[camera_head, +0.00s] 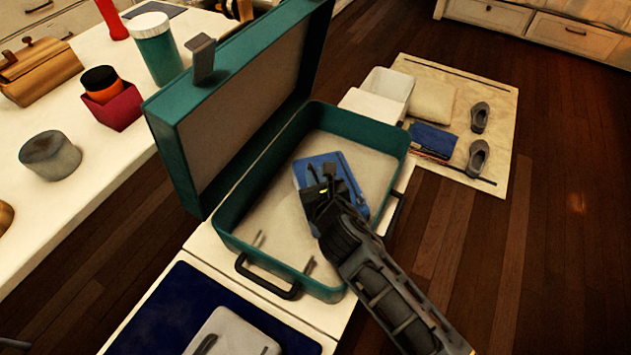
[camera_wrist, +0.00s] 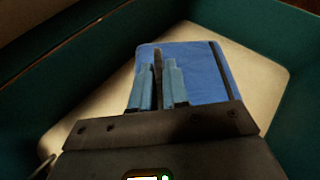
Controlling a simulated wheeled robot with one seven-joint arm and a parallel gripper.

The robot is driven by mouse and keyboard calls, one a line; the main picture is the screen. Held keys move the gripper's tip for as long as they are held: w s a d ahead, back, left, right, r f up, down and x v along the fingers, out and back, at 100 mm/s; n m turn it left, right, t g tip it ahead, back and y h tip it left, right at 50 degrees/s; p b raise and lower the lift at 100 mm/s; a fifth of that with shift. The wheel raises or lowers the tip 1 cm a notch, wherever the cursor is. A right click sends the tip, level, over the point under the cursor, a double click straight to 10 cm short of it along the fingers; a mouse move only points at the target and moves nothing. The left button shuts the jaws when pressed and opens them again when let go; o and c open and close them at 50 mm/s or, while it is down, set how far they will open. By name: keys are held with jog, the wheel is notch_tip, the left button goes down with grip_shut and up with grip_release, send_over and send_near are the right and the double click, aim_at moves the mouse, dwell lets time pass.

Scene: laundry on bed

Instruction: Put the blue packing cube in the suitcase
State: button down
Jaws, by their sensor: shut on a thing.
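The blue packing cube (camera_head: 345,175) is inside the outline of the open teal suitcase (camera_head: 368,125). Its lid (camera_head: 240,110) stands raised at the left. My gripper (camera_head: 324,182) is over the cube and shut on it. In the wrist view, the two fingers (camera_wrist: 159,80) close around a thin dark strip on the blue cube (camera_wrist: 205,65). The pale suitcase floor and teal walls (camera_wrist: 240,15) surround it there. I cannot tell whether the cube touches the floor. My gripper hides part of the cube in the head view.
A dark blue mat (camera_head: 170,310) lies in front. A beige rug (camera_head: 495,100) with shoes lies behind at the right.

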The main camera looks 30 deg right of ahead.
jog(key=c, duration=1.1)
grip_release()
jog(key=shift+s, duration=0.1)
jog(key=p+v, duration=0.2)
jog(key=v, duration=1)
